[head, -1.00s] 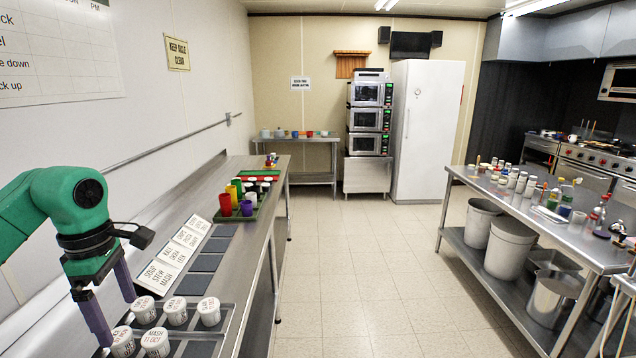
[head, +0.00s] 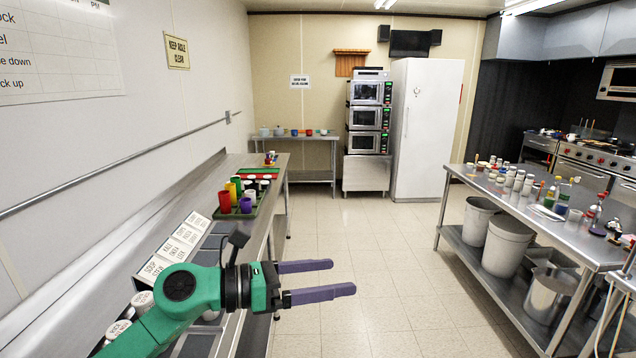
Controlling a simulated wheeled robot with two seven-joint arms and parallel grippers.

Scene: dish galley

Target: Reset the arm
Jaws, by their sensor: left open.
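My left arm is green with a black wrist, and it comes in from the lower left over the left counter. My left gripper (head: 340,279) has two purple fingers spread apart with nothing between them. It points right, past the counter's edge, over the open floor. My right gripper is not in the head view.
The left steel counter (head: 229,182) holds white lidded tubs (head: 117,331), label cards (head: 181,243) and a green tray with coloured cups (head: 225,201). My arm hides part of them. A steel table (head: 500,189) with bottles stands right. The aisle floor (head: 385,240) is clear.

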